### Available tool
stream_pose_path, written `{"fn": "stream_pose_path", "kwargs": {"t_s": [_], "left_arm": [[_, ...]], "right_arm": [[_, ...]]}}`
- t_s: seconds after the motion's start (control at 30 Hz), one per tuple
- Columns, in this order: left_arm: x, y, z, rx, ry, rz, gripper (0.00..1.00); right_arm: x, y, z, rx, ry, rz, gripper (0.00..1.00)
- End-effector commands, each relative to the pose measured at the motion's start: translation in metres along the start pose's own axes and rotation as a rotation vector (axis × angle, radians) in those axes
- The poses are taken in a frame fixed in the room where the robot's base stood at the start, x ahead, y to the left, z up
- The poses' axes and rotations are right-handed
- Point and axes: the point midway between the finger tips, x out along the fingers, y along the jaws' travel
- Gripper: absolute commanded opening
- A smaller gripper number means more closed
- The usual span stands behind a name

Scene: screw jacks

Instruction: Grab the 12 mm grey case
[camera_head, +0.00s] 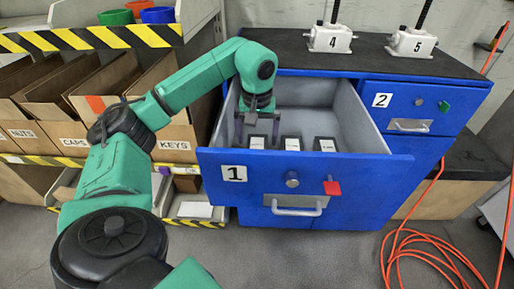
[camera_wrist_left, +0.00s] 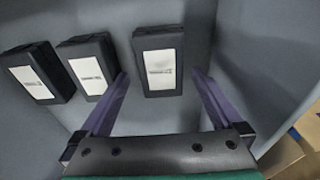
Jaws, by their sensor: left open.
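Three dark grey cases with white labels lie in a row in the open drawer 1 (camera_head: 348,122). In the head view they are the left case (camera_head: 257,142), the middle case (camera_head: 291,144) and the right case (camera_head: 325,145). The label print is too small to read, so I cannot tell which is 12 mm. My left gripper (camera_head: 257,132) is open in the drawer, over the left case. In the left wrist view that case (camera_wrist_left: 158,60) lies between and just ahead of the fingertips (camera_wrist_left: 160,80); the others (camera_wrist_left: 88,66) (camera_wrist_left: 36,73) lie to the left. My right gripper is out of view.
The drawer walls stand around my left gripper. Closed drawer 2 (camera_head: 408,110) is at the right. Jacks 4 (camera_head: 330,39) and 5 (camera_head: 411,43) stand on the cabinet top. Cardboard bins (camera_head: 165,130) fill the left shelf.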

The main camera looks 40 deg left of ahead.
Motion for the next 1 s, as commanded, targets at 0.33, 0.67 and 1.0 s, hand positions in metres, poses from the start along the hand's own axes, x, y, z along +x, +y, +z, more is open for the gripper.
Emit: {"fn": "stream_pose_path", "kwargs": {"t_s": [0.33,0.67,1.0], "left_arm": [[0.043,-0.002,0.0,0.001,0.0,0.0,1.0],[0.042,-0.002,0.0,0.001,0.0,0.0,0.12],[0.038,-0.001,-0.001,0.0,0.001,0.002,0.0]], "right_arm": [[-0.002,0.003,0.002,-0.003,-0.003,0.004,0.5],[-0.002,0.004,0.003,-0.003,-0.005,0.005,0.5],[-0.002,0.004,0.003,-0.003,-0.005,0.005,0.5]]}}
